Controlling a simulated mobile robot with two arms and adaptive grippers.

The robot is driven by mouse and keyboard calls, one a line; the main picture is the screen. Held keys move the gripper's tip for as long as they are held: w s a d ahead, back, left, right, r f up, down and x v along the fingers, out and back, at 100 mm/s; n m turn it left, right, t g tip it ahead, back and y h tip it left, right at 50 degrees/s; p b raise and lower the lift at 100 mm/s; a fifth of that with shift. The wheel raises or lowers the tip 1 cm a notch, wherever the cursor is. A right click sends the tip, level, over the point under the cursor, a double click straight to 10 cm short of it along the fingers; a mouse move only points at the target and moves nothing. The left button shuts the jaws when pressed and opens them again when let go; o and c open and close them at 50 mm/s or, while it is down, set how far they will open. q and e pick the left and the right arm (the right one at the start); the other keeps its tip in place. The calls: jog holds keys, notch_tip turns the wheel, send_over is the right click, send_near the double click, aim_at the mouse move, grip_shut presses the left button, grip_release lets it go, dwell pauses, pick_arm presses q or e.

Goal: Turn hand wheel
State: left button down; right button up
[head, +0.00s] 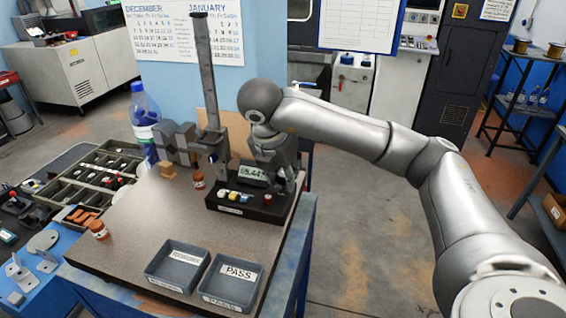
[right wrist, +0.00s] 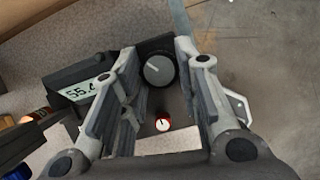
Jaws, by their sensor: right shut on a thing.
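The hand wheel (right wrist: 158,71) is a round grey knob with a pale index mark on a dark housing, seen in the right wrist view. The fingers of my right gripper (right wrist: 156,58) stand on both sides of it and are shut on it. In the head view my right gripper (head: 279,172) points down at the right end of the black instrument, and the wheel is hidden behind it. The instrument's display (head: 252,172) is lit; its digits are hard to read exactly. A red-rimmed dial or button (right wrist: 162,125) shows between the fingers. My left gripper is not in view.
A tall dark column (head: 205,70) with grey blocks (head: 178,143) rises beside the instrument. Two grey trays (head: 188,288), one marked PASS (head: 213,299), lie in front. Small brown jars (head: 198,180) and a water bottle (head: 144,120) stand to the left.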

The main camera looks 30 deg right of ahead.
jog(key=shift+w+r+m+p, duration=0.1)
jog(key=shift+m+p, duration=0.55)
jog(key=shift+m, duration=0.15)
jog(key=o, duration=0.8)
jog(key=shift+c, duration=0.2)
jog(key=v, duration=1.1)
jog(key=shift+a+r, duration=0.3)
jog(key=shift+r, duration=0.05)
jog(key=shift+w, duration=0.15)
